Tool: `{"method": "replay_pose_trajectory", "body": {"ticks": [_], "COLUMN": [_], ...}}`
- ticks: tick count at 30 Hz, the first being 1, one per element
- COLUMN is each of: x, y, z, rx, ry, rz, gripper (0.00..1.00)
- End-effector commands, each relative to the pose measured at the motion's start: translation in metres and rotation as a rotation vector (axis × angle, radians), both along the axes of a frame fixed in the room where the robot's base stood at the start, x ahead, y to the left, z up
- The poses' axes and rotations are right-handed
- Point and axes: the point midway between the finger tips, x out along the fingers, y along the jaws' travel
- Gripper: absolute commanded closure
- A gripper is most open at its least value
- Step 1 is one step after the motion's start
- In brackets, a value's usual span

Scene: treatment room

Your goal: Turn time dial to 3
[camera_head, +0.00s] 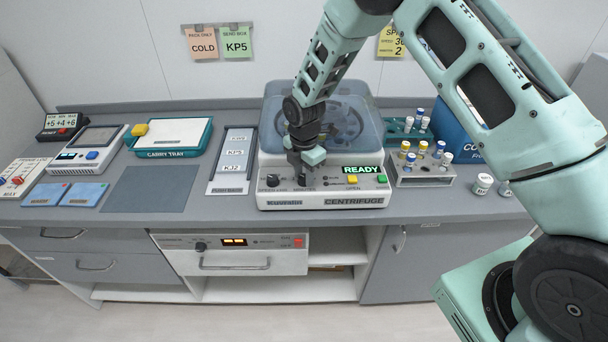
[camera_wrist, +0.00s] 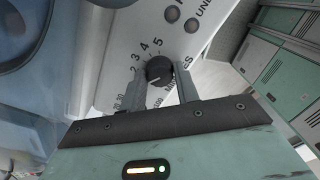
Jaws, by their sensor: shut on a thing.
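The centrifuge (camera_head: 330,202) stands on the counter, its clear lid down and a green READY display on its front panel. My gripper (camera_head: 302,172) reaches down to that panel and is shut on the right-hand of its two black dials (camera_head: 302,182). In the wrist view the two fingers of my gripper (camera_wrist: 160,82) stand on either side of the dial (camera_wrist: 160,69). Numbers including 2, 3, 4 and 5 show on the scale around it. The dial's pointer direction is too small to tell. The other black dial (camera_head: 272,181) sits to its left, free.
A yellow button (camera_head: 352,179) and a green button (camera_head: 382,179) sit right of the dials. A tube rack (camera_head: 422,178) stands close right of the centrifuge. A label tray (camera_head: 231,165) lies to its left. A yellow note (camera_head: 391,42) hangs on the wall.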

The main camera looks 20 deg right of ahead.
Motion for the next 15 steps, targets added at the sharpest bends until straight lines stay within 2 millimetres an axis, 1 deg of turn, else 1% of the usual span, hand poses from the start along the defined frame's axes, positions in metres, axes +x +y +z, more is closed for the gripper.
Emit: {"method": "replay_pose_trajectory", "body": {"ticks": [5,15], "x": [0.0011,0.0011], "y": [-0.0002,-0.0002], "z": [-0.0022,-0.0018], "rx": [0.000,0.001], "ry": [-0.003,-0.003], "rz": [-0.121,-0.437], "gripper": [0.92,0.92]}}
